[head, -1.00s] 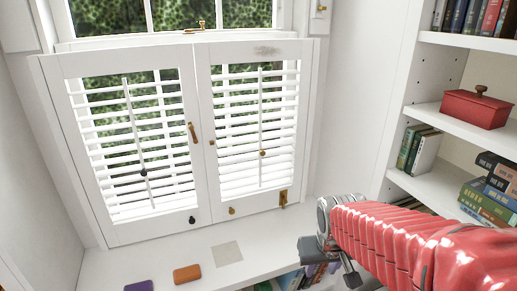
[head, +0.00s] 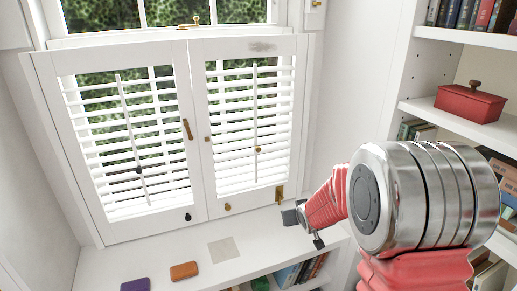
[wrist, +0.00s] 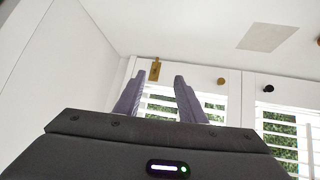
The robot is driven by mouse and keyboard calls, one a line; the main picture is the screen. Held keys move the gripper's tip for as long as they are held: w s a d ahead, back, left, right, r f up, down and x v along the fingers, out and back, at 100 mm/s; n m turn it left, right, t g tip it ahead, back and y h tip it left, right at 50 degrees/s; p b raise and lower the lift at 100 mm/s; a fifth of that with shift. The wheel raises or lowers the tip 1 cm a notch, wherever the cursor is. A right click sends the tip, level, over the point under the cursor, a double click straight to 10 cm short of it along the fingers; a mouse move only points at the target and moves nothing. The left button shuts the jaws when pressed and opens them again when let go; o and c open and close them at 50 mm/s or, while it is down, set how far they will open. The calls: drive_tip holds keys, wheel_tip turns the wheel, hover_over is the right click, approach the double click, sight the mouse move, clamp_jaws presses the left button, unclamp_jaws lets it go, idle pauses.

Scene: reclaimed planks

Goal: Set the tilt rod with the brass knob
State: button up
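The tilt rod with the brass knob (head: 256,110) is the white rod on the right shutter panel, and its brass knob (head: 258,149) sits partway down it. It stands nearly upright in front of the white slats. The other tilt rod (head: 127,118), on the left panel, leans and carries a black knob (head: 138,169). My gripper (head: 303,227) is below and right of the right panel, near its lower corner, apart from the rod. In the wrist view, my gripper (wrist: 159,75) has its two fingers spread with nothing held. The brass-knobbed rod cannot be made out there.
A brass latch (head: 279,194) is at the right panel's lower corner, near my gripper. A brass knob (head: 228,207) and black knob (head: 188,216) sit on the bottom rails. The sill holds a paper square (head: 223,249), orange block (head: 184,271) and purple block (head: 135,285). Shelves stand right.

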drive_tip(key=w+a+r+t+y, duration=0.2)
drive_tip(key=w+a+r+t, duration=0.1)
drive_tip(key=w, duration=0.4)
drive_tip(key=n+t+y, duration=0.2)
drive_tip(key=t+y, duration=0.1)
drive_tip(key=t, duration=0.2)
approach(259, 149)
drive_tip(key=v, duration=0.3)
drive_tip(key=shift+s+d+r, duration=0.15)
drive_tip(key=shift+x, duration=6.85)
drive_tip(key=shift+c, duration=0.6)
